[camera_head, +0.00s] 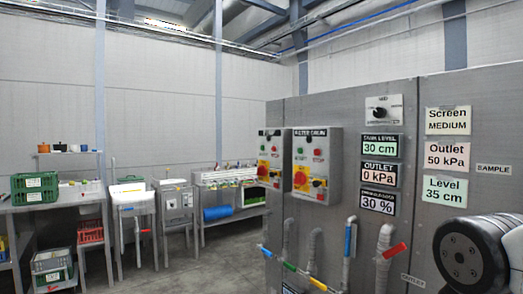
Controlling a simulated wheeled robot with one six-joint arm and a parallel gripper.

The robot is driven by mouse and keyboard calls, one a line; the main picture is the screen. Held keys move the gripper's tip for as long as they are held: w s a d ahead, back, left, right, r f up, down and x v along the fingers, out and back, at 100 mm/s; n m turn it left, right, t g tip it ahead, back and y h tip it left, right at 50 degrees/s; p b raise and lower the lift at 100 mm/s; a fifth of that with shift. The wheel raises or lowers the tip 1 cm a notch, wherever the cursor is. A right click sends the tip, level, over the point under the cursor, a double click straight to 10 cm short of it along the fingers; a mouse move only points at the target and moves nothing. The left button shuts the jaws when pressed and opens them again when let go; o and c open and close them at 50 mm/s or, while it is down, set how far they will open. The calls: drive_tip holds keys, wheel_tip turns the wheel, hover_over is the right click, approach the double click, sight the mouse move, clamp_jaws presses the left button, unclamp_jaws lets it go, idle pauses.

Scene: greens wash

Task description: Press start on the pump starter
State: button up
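Two grey starter boxes with red and green buttons are mounted on the grey panel wall in the head view. The left box (271,158) is partly hidden by the right one, and its title is too small to read. The right box (317,165) has a title that seems to read "filter drum". Each box has a yellow plate with a red rotary switch on its lower part. I cannot tell for certain which box is the pump starter. My gripper is not in view; only a black and white part of my arm shows at the lower right.
Displays (380,173) read 30 cm, 0 kPa and 30 %, below a knob (377,114). Notes (447,120) hang to their right. Pipes with coloured valve handles (390,250) stand out below the boxes. Tables with crates (34,187) line the back left; floor between is open.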

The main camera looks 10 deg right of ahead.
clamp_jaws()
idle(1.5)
